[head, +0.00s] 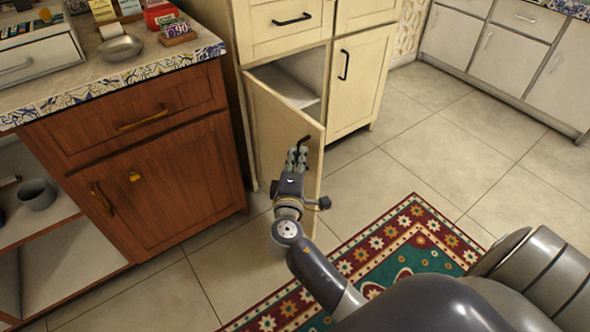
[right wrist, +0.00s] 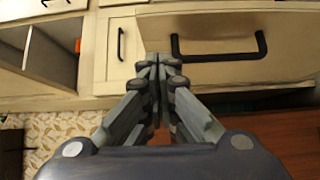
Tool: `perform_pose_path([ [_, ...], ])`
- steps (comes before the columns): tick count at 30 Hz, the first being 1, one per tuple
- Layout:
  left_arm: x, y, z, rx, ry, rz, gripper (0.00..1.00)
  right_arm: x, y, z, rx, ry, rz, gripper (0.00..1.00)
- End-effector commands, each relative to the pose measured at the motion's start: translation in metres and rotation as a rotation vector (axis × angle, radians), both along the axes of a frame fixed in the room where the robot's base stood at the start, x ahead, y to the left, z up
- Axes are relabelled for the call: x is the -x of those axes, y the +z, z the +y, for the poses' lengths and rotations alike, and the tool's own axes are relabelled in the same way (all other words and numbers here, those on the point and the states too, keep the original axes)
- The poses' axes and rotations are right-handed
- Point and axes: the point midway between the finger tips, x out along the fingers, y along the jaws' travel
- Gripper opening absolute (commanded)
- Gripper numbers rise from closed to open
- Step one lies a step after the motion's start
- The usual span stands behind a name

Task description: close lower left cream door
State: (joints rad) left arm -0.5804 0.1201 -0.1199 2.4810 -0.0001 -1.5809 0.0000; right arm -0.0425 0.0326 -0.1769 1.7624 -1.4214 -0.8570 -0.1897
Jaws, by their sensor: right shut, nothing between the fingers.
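The lower left cream door (head: 275,130) stands open in the head view. It is swung out from its left side towards me, and its free edge is on the right. The compartment with a pale shelf (head: 285,88) shows behind it. A dark handle (head: 304,140) is near the door's free edge. My right gripper (head: 297,152) is shut and empty, in front of the door's outer face just below that handle. I cannot tell whether it touches the door. The closed fingers also show in the right wrist view (right wrist: 158,70), near a cream panel with a black handle. My left gripper is out of view.
A brown wooden cabinet (head: 160,180) with a tiled counter stands left of the cream cabinet. The closed lower right cream door (head: 357,85) is beside the opening. A patterned rug (head: 400,250) lies on the tiled floor, which is clear to the right.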

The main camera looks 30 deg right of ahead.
Motion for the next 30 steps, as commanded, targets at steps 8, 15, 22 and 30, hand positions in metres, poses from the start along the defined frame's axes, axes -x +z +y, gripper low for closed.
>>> perform_pose_path([
  [8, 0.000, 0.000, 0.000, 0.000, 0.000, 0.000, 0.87, -0.020, 0.000, -0.040, 0.003, 0.000, 0.001, 0.00],
  [15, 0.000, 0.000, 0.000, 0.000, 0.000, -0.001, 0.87, -0.021, -0.001, -0.053, 0.001, 0.000, 0.002, 0.00],
  [22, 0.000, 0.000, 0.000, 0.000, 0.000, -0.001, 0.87, -0.021, -0.001, -0.053, 0.000, 0.000, 0.002, 0.00],
  [30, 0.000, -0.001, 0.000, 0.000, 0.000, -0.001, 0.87, -0.021, -0.001, -0.061, 0.002, 0.019, 0.002, 0.00],
])
